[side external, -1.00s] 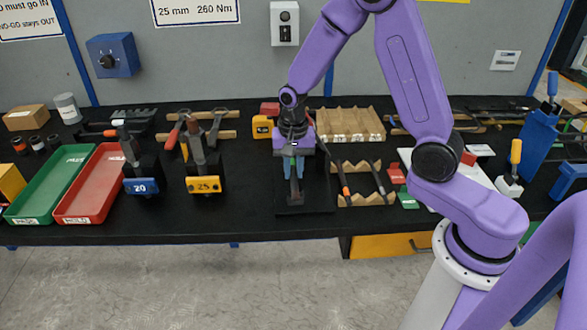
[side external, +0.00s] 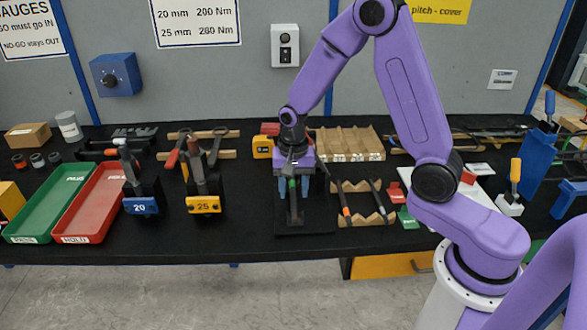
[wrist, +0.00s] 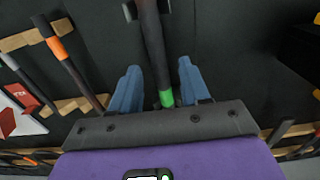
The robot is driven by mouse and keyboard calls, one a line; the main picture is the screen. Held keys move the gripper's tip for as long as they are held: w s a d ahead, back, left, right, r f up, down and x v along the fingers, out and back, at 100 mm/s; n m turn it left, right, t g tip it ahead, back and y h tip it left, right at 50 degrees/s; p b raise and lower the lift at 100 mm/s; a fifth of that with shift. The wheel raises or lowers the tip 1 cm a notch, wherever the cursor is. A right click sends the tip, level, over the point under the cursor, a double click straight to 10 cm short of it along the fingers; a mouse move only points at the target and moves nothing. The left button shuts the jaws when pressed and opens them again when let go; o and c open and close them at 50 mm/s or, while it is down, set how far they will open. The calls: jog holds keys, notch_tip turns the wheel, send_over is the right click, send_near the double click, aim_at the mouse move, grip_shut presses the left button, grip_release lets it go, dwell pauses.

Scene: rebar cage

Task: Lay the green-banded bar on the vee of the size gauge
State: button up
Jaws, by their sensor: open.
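The green-banded bar (side external: 293,208) is dark, with a green band (wrist: 166,97) near one end. It lies lengthwise over the black size gauge (side external: 318,223); in the side view I cannot tell how it sits in the vee. In the wrist view the bar (wrist: 152,42) runs from the top edge down between my fingers, crossing a dark gauge part at the top. My gripper (side external: 293,190) is over the gauge, pointing down. Its blue fingers stand apart on either side of the bar near the green band, with gaps showing in the wrist view (wrist: 158,88).
To the right, a wooden notched rack (side external: 365,219) holds two bars, one orange-banded. Left stand the 25 block (side external: 203,205) and 20 block (side external: 141,206), then red (side external: 88,212) and green trays (side external: 40,212). A slotted wooden rack (side external: 350,143) lies behind.

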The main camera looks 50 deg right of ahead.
aim_at(293, 194)
notch_tip(293, 194, up, 12)
jog(key=shift+f, duration=0.25)
jog(key=s+a+n, duration=0.2)
jog(key=s+n, duration=1.9)
jog(key=s, duration=0.6)
jog(key=shift+a+n, duration=0.3)
jog(key=shift+a, duration=0.05)
